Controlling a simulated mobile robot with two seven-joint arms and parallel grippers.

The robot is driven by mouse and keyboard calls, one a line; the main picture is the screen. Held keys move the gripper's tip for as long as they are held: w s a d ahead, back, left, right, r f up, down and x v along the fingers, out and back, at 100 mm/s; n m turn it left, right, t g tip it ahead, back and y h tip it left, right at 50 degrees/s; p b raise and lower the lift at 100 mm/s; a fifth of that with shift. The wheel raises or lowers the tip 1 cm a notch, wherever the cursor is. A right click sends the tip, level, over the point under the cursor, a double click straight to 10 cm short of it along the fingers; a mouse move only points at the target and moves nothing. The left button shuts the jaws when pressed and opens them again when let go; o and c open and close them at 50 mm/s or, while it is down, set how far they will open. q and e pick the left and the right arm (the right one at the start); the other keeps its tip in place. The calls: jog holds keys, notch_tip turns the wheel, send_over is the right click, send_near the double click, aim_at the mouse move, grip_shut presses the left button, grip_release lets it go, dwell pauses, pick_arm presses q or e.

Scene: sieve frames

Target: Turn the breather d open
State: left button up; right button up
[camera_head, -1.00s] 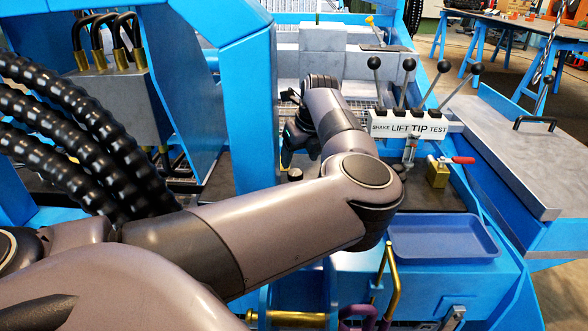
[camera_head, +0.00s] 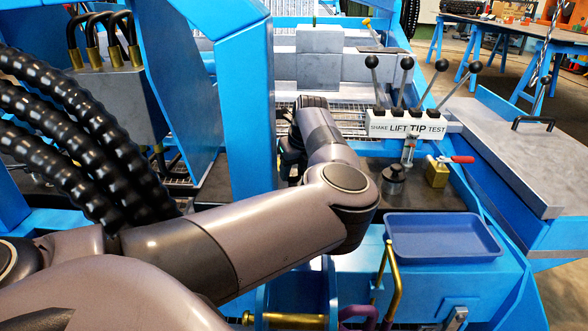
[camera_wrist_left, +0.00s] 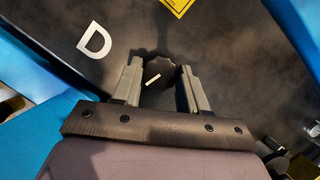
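The breather d is a dark, lobed knob (camera_wrist_left: 159,73) with a white pointer line, on a dark plate beside a white letter D (camera_wrist_left: 94,41) in the left wrist view. The pointer line slants, lower at its left end. My left gripper (camera_wrist_left: 161,68) has its two grey fingers apart, one on each side of the knob. A narrow gap seems to show between knob and fingers; firm contact cannot be made out. In the head view my left gripper (camera_head: 288,160) is mostly hidden by its own wrist, and so is the knob. My right gripper is not in view.
A blue upright (camera_head: 247,110) stands close left of my left wrist. To the right are a lever block (camera_head: 408,123), a round metal piece (camera_head: 393,180), a brass padlock (camera_head: 437,174) and an empty blue tray (camera_head: 442,222). A yellow label (camera_wrist_left: 177,4) is beyond the knob.

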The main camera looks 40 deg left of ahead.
pick_arm(q)
jog(key=shift+n+g, duration=0.3)
jog(key=shift+n, duration=0.4)
jog(key=shift+n+g, duration=0.3)
jog(key=shift+n, duration=0.4)
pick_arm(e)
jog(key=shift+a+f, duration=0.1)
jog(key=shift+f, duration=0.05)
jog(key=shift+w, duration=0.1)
pick_arm(q)
jog(key=o, duration=1.1)
jog(key=shift+c, duration=0.2)
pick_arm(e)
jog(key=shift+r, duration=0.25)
